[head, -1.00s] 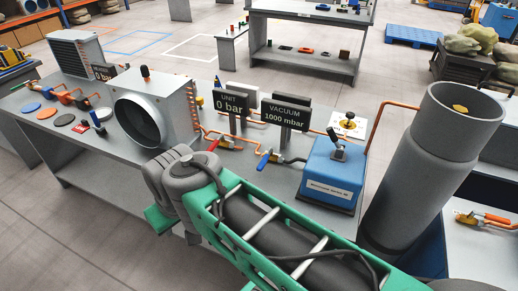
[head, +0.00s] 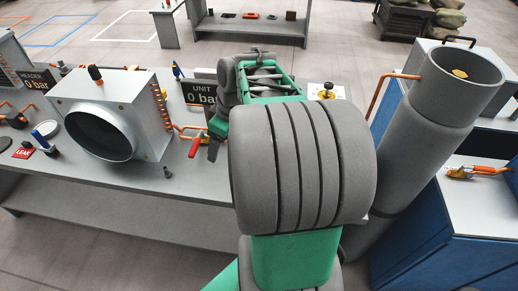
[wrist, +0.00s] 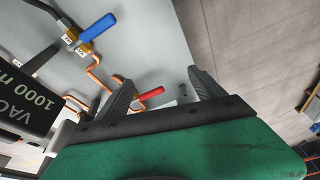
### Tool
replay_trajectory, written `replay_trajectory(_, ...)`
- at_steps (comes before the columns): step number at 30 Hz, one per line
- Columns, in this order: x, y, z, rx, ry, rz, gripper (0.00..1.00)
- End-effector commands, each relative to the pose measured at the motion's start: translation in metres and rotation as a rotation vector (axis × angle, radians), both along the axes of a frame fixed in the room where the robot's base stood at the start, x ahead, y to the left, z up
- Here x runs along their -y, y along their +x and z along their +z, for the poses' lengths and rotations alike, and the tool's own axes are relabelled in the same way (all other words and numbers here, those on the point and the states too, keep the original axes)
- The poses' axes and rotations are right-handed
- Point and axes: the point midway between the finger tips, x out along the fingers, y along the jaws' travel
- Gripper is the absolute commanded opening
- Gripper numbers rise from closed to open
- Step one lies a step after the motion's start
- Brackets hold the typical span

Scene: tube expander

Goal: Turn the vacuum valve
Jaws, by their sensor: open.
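The blue-handled valve (wrist: 97,27) lies on the copper line beside the vacuum sign (wrist: 20,97), which reads 1000 m… upside down, in the wrist view. A red-handled valve shows in the wrist view (wrist: 149,95) and in the head view (head: 195,145). My gripper (wrist: 160,82) is open, its two dark fingers pointing at the bench top on either side of the red handle's end. It appears empty. The blue handle is outside the fingers, up and to the left. In the head view my arm hides the blue valve, the vacuum sign and the blue pump.
A grey box with a round duct (head: 105,130) stands left of my arm. The unit sign (head: 198,93) reads 0 bar. A tall grey cylinder (head: 430,130) stands at right with a copper pipe.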

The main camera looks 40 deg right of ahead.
Motion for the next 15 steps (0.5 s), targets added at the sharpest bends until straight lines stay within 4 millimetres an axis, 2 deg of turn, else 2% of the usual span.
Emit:
replay_trajectory(1,0.036,-0.005,-0.011,0.002,0.018,0.029,0.83)
replay_trajectory(3,0.075,-0.013,-0.023,0.027,0.035,0.102,0.89)
replay_trajectory(6,0.116,-0.029,-0.037,0.066,0.049,0.182,0.97)
replay_trajectory(10,0.141,-0.041,-0.047,0.102,0.051,0.242,1.0)
replay_trajectory(15,0.138,-0.038,-0.063,0.108,0.053,0.258,1.0)
